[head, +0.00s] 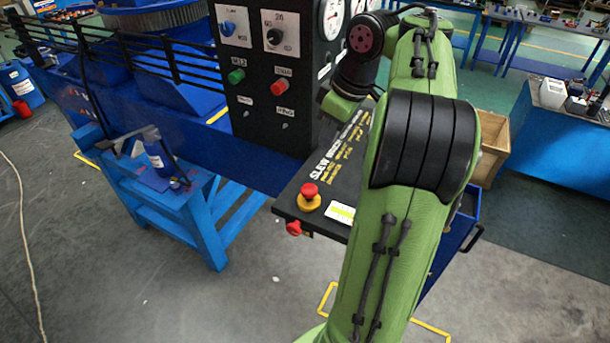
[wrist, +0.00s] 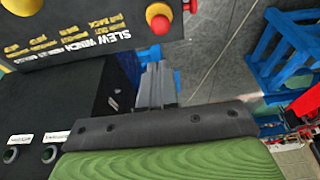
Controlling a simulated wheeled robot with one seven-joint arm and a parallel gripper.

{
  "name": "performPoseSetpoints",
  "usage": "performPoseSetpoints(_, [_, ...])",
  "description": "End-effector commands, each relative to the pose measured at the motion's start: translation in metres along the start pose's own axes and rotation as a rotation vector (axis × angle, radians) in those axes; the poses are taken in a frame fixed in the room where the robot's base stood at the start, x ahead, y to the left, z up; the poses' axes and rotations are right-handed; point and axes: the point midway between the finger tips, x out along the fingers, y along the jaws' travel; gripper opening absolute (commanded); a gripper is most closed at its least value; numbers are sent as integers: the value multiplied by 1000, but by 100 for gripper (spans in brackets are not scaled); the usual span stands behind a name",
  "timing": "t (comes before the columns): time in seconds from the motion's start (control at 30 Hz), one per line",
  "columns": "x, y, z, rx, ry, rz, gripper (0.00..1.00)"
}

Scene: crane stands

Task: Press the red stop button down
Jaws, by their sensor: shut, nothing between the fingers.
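A red mushroom button on a yellow base (head: 309,197) sits near the front left corner of a black sloped panel (head: 287,207). In the wrist view this button (wrist: 160,22) is at the top, beyond my fingertips and apart from them. A smaller red button (head: 279,87) is on the upright black panel, beside a green one (head: 236,76); I cannot read its label surely. My gripper (wrist: 155,72) is shut and empty in the wrist view, over the sloped panel's side. In the head view my arm hides it.
A red knob (head: 294,228) sticks out of the sloped panel's front edge. Another red and yellow control (wrist: 22,6) is cut off at the wrist view's top left. A blue stand (head: 205,215) with a bottle is left. Grey floor in front is mostly clear.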

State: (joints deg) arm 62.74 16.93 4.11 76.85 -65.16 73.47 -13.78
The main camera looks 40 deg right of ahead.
Motion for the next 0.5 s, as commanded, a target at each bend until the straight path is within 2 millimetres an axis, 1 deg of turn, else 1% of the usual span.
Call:
performPoseSetpoints(0.13, [11,-2,-3,-2,0,-7,0])
performPoseSetpoints(0.27, [29,-2,-2,-2,-2,-3,0])
performPoseSetpoints(0.3, [42,-2,-1,-3,-1,-5,0])
performPoseSetpoints(0.5, [90,-2,1,-2,-2,-3,0])
